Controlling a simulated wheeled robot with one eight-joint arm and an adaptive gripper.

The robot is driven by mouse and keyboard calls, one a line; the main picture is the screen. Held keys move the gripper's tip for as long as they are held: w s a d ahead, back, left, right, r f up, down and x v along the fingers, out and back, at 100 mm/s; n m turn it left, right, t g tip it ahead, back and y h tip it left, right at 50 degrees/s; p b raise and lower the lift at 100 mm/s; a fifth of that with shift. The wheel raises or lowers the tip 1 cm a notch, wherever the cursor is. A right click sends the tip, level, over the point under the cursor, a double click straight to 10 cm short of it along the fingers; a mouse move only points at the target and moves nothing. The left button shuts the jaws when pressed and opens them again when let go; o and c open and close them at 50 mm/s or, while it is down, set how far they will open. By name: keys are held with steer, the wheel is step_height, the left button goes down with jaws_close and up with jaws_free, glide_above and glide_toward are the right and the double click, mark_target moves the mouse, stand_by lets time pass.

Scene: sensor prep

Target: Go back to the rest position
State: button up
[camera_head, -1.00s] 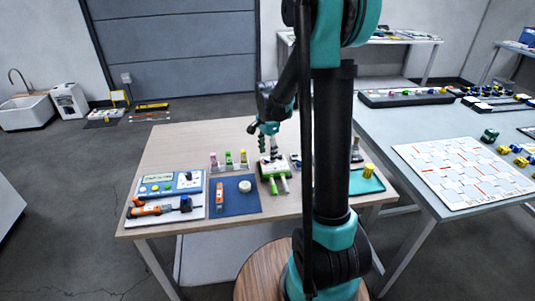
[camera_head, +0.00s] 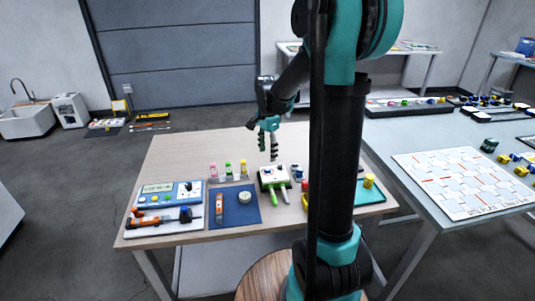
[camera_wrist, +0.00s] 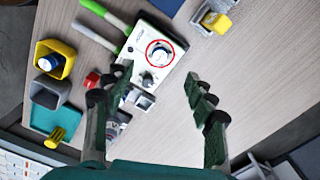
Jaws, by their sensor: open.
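My gripper (camera_head: 268,150) is above the wooden work table (camera_head: 170,150), pointing down, with nothing between its fingers. The wrist view shows its two dark green fingers spread apart (camera_wrist: 157,92). The device also shows in the wrist view (camera_wrist: 140,52), with a red-ringed round part on top. The fingers look apart from the device. My arm runs up and across to the right and hides part of the table's right side.
A blue mat (camera_head: 238,214), a blue-white panel (camera_head: 160,194) and a row of small coloured bottles (camera_head: 228,170) lie left of the device. A teal tray (camera_head: 372,194) is at right. A grey table (camera_head: 420,135) stands beside. The table's back left is clear.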

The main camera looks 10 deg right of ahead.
steer(key=s+d+f+n+t, duration=0.1)
steer(key=s+f+n, duration=0.1)
steer(key=s+n, duration=0.2)
steer(key=s+d+f+n+t, duration=0.1)
steer(key=s+n, duration=0.4)
steer(key=s, duration=0.5)
steer(key=s+d+f+n+t, duration=0.2)
steer(key=s+f+n, duration=0.1)
steer(key=s, duration=0.5)
steer(key=shift+n, duration=0.8)
